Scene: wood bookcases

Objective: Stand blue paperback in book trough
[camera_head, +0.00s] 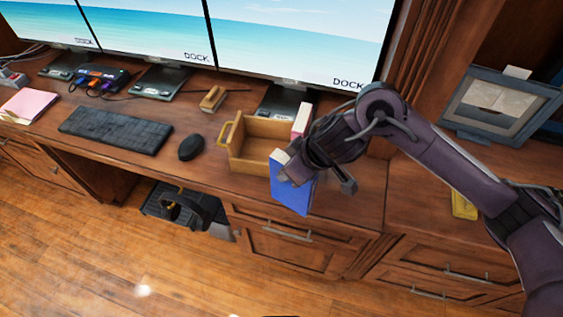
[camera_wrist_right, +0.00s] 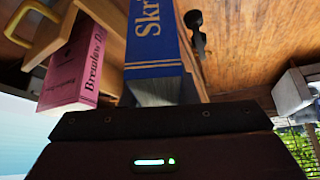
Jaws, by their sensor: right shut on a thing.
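The blue paperback (camera_head: 291,190) is upright at the front right of the wooden book trough (camera_head: 250,165). My right gripper (camera_head: 305,172) is shut on it. In the right wrist view the blue paperback (camera_wrist_right: 155,38) shows its cover lettering and pale page edges close to the gripper body. The trough (camera_wrist_right: 108,38) lies right beside it there. I cannot tell whether the book touches the trough. A pink book (camera_head: 302,120) stands at the trough's right end, and its cover shows in the wrist view (camera_wrist_right: 80,72). My left gripper is not in view.
The desk holds a keyboard (camera_head: 115,129), a mouse (camera_head: 191,147) and a small wooden object (camera_head: 213,98) left of the trough. Monitors (camera_head: 300,40) stand behind. A framed picture (camera_head: 497,103) and a yellow object (camera_head: 464,206) are at the right.

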